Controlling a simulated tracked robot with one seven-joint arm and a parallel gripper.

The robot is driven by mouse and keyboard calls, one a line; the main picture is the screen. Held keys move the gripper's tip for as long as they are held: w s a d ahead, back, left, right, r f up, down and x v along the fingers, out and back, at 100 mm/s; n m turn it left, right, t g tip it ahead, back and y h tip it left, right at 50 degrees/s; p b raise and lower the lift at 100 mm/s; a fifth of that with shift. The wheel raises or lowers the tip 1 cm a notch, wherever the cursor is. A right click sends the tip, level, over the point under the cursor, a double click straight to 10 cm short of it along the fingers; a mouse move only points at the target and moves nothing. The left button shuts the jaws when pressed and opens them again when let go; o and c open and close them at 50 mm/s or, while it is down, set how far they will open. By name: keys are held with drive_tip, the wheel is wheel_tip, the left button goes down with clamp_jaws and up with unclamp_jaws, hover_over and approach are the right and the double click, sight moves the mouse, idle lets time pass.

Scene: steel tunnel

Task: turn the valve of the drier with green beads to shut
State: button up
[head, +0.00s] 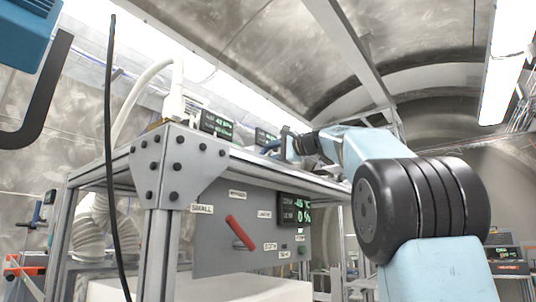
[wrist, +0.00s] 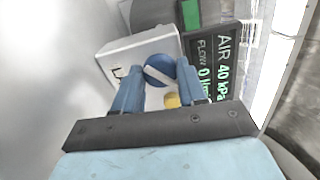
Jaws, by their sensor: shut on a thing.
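In the wrist view a round blue knob (wrist: 158,70) with a white stripe across it sits at a pale grey box (wrist: 130,55). My gripper (wrist: 157,78) has one blue finger on each side of the knob and is shut on it. The stripe runs slantwise, from upper left to lower right. A plain green patch (wrist: 190,14) in a dark frame shows above; I cannot make out beads in it. In the head view my gripper (head: 292,146) is on top of the bench frame, and the knob is hidden there.
A dark display (wrist: 213,65) beside the knob reads AIR 40 kPa and FLOW 0. A brass-coloured fitting (wrist: 172,100) lies close to the fingers. In the head view, a grey panel (head: 215,255) with a red lever (head: 240,232) hangs below the bench top. A black cable (head: 110,150) hangs at left.

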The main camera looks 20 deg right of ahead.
drive_tip(key=m, duration=0.3)
drive_tip(key=shift+w+d+f+m, duration=0.1)
drive_tip(key=shift+d+f+m, duration=0.1)
drive_tip(key=shift+f+m, duration=0.15)
drive_tip(key=m, duration=0.3)
drive_tip(key=shift+m, duration=0.35)
drive_tip(key=m, duration=0.3)
drive_tip(key=shift+a+m, duration=0.1)
drive_tip(key=shift+m, duration=0.2)
drive_tip(key=m, duration=0.3)
drive_tip(key=shift+m, duration=0.3)
drive_tip(key=m, duration=0.5)
drive_tip(key=shift+a, duration=0.1)
drive_tip(key=m, duration=0.6)
drive_tip(key=shift+r, duration=0.15)
drive_tip(key=shift+m, duration=0.3)
